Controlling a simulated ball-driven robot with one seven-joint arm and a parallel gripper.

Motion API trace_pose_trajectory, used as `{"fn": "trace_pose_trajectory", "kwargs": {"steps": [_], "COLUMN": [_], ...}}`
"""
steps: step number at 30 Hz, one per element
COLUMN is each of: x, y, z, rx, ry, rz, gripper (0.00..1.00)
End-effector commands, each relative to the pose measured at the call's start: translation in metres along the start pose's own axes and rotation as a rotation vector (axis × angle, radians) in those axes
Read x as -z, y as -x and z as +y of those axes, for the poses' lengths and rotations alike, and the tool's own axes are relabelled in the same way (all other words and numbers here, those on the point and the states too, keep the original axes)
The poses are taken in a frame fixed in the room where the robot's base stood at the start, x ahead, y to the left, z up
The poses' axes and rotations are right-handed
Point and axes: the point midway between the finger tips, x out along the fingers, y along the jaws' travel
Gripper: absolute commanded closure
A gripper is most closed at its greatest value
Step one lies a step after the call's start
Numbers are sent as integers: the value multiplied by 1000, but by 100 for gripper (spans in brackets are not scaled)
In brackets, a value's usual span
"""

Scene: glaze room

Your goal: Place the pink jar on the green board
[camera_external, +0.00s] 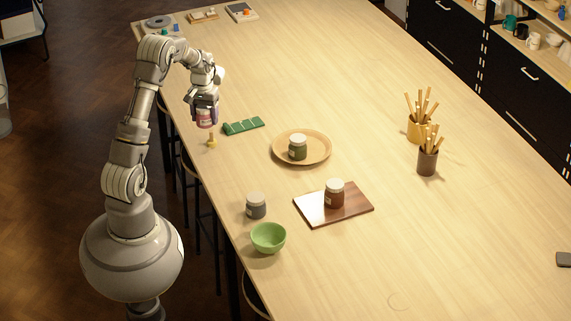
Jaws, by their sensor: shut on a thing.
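My gripper (205,108) is shut on the pink jar (205,119) and holds it upright near the table's left edge. The fingers cover part of the jar, and its lid is mostly hidden. A narrow flat green piece (243,126) with pale cross lines lies on the table just to the right of the jar. It is the only flat green thing I see, and nothing stands on it. I cannot tell the exact height of the jar above the table.
A small yellowish item (212,141) stands below the jar. A round wooden tray (321,149) holds a green jar (298,148). A brown board (313,215) holds a brown jar (334,195). A grey jar (256,207) and green bowl (268,238) stand nearer. Tool pots (428,162) stand right.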

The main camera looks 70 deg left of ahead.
Motion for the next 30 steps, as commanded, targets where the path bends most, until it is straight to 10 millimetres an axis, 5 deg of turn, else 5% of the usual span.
{"fn": "trace_pose_trajectory", "kwargs": {"steps": [12, 21, 30], "x": [9, 89, 148], "y": [-51, -61, -66], "z": [-1, 8, 15], "rx": [1, 0, 1], "ry": [4, 4, 3], "rz": [0, 3, 0], "gripper": [71, 71, 71]}}
